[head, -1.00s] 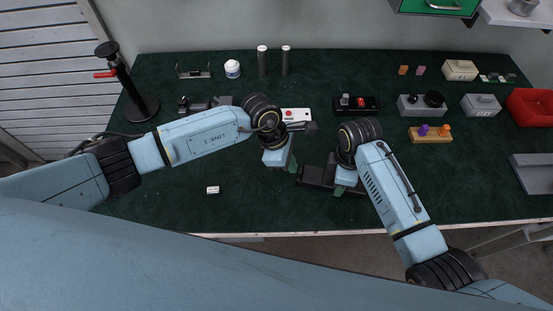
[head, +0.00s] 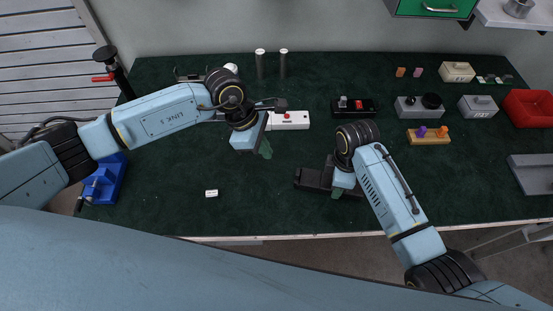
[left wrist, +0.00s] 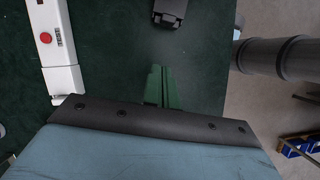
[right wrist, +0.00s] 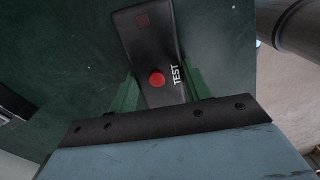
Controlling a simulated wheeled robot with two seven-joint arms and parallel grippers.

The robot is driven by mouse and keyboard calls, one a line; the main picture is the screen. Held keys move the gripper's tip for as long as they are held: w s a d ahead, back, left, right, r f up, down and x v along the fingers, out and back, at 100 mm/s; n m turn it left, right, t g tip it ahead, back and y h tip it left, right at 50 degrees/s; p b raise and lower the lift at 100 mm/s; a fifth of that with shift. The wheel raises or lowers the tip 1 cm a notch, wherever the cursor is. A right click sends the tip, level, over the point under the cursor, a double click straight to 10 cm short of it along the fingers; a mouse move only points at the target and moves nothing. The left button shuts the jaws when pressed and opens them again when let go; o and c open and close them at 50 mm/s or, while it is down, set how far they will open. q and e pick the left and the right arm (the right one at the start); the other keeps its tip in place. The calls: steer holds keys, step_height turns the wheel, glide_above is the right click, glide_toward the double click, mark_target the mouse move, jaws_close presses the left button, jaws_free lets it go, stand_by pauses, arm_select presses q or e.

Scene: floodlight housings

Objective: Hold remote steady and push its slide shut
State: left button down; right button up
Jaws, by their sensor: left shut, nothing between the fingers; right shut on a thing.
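The black remote (head: 312,178) lies near the middle front of the mat. In the right wrist view the remote (right wrist: 143,38) shows a red button, a TEST label and a dark red square toward its far end. My right gripper (right wrist: 158,92) is shut on it, with green fingers on both sides. My left gripper (head: 266,150) is shut and empty, left of the remote and apart from it. In the left wrist view its green fingers (left wrist: 161,82) are together, and the remote's end (left wrist: 170,12) is at the top. I cannot tell how far the slide is in.
A white box with a red button (head: 290,120) lies just behind my left gripper. A small white block (head: 211,193) lies front left, and a blue object (head: 105,180) is at the left edge. Several boxes and a red bin (head: 530,108) stand right. The mat between is clear.

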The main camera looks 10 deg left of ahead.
arm_select(q)
steer(key=shift+v, duration=1.7)
arm_select(e)
steer(key=shift+d, duration=0.1)
steer(key=o, duration=1.1)
